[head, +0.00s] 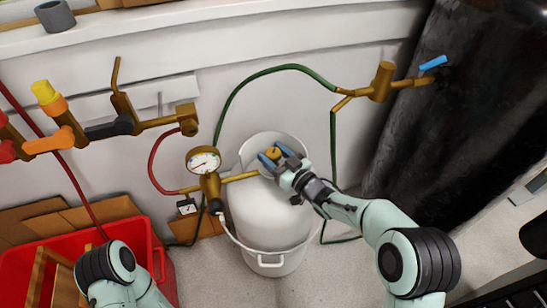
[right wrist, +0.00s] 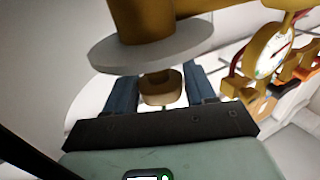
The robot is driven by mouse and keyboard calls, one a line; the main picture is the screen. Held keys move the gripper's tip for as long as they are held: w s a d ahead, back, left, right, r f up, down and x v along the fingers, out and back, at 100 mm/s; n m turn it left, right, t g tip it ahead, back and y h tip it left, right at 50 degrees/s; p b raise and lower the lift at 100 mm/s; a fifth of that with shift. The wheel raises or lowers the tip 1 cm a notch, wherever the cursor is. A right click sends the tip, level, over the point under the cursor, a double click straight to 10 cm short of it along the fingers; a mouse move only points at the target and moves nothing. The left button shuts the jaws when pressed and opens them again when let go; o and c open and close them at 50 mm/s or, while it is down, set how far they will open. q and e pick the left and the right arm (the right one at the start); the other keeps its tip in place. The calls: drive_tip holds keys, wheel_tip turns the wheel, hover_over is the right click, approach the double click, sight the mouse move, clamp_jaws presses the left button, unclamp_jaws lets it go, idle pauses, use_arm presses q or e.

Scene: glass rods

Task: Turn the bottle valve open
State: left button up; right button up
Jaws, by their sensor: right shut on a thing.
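The fingers hide part of the knob in the head view. Of my left arm, only a link shows at the lower left; its gripper is not visible.
A brass regulator with a round gauge (head: 204,161) sits left of the valve, joined by a brass pipe. Green hose (head: 262,74) arcs above to a brass fitting (head: 381,82). A red crate (head: 140,232) stands lower left. A dark cylinder (head: 440,120) stands right.

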use_arm(q)
drive_tip(key=shift+s+f, duration=0.2)
drive_tip(key=shift+s, duration=0.15)
use_arm(e)
drive_tip(key=shift+w+d+n+g+y, duration=0.1)
drive_tip(key=shift+n+g+y, duration=0.9)
drive_tip(key=shift+g+y, duration=0.1)
drive_tip(key=o, duration=0.9)
drive_tip(key=shift+o, duration=0.2)
use_arm(q)
drive_tip(key=w+r+t+p, duration=0.1)
drive_tip(key=w+r+p, duration=0.1)
drive_tip(key=w+r, duration=0.2)
drive_tip(key=shift+w+d+t+p, duration=0.35)
drive_tip(key=shift+w+t+p, duration=0.05)
drive_tip(key=shift+w, duration=0.5)
use_arm(e)
drive_tip(key=v, duration=1.3)
drive_tip(key=shift+d, duration=0.2)
use_arm(q)
drive_tip(key=shift+r, duration=0.1)
use_arm(e)
drive_tip(key=shift+r, duration=0.1)
